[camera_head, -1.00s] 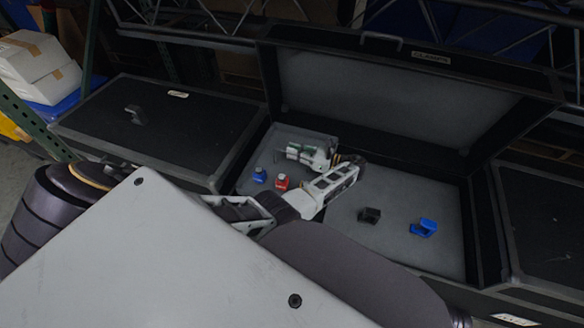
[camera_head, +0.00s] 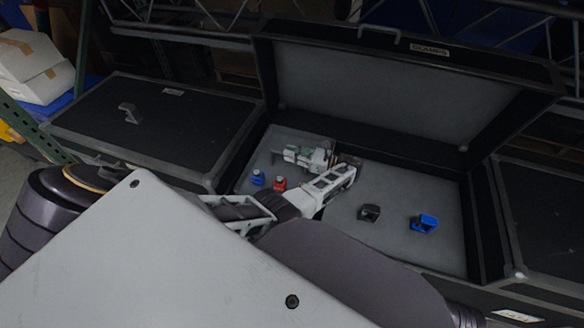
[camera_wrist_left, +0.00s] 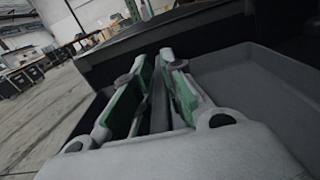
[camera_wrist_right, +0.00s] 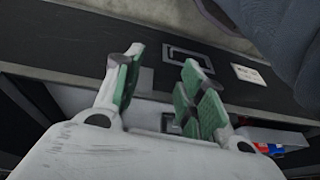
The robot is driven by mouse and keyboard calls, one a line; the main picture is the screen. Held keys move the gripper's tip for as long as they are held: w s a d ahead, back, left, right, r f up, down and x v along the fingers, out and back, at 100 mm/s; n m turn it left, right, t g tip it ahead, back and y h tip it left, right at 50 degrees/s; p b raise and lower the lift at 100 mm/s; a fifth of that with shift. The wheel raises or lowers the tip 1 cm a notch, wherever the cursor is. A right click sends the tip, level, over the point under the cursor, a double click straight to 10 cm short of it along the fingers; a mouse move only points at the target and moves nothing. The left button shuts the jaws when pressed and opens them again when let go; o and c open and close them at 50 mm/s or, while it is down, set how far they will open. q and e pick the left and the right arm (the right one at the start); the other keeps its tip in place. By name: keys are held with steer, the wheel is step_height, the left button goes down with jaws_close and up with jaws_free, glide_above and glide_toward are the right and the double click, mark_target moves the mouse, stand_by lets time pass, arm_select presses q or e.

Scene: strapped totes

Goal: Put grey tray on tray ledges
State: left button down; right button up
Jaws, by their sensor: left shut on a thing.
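The grey tray (camera_head: 400,195) lies within the walls of an open black tote (camera_head: 482,230) with its lid raised. A blue-and-white item (camera_head: 258,178), a red-and-white item (camera_head: 280,184), a black clamp (camera_head: 369,212) and a blue clamp (camera_head: 423,223) rest in it. My left gripper (camera_head: 303,156) reaches over the tray. In the left wrist view its green-padded fingers (camera_wrist_left: 150,95) are shut on a thin grey wall, which looks like the tray's. The tray ledges cannot be made out. My right gripper (camera_wrist_right: 162,85) is open and empty, facing a black case.
The raised lid (camera_head: 390,95) carries a CLAMPS label and stands behind the tray. Closed black totes flank it on the left (camera_head: 150,125) and right (camera_head: 545,210). The right wrist view shows a recessed latch (camera_wrist_right: 190,57) and a white label (camera_wrist_right: 248,73).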

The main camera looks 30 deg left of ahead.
mark_target(292, 170)
arm_select(q)
steer(key=shift+w+f+b, duration=0.1)
steer(key=shift+f+b, duration=0.55)
steer(key=shift+f, duration=0.65)
arm_select(e)
steer(key=shift+a+f+t+y, duration=0.1)
steer(key=shift+a+t+y, duration=0.2)
steer(key=shift+a, duration=0.1)
steer(key=shift+w, duration=0.1)
arm_select(q)
steer(key=shift+f+b, duration=0.2)
steer(key=shift+b, duration=0.15)
arm_select(e)
steer(key=shift+w, duration=0.1)
arm_select(q)
steer(key=shift+f, duration=0.2)
steer(key=shift+f+b, duration=1.5)
steer(key=shift+f, duration=0.2)
arm_select(e)
step_height(292, 170, down, 7)
steer(key=a+t+y, duration=0.1)
steer(key=a, duration=0.1)
steer(key=shift+w, duration=0.4)
arm_select(q)
steer(key=c, duration=1.5)
jaws_free()
steer(key=shift+f, duration=0.1)
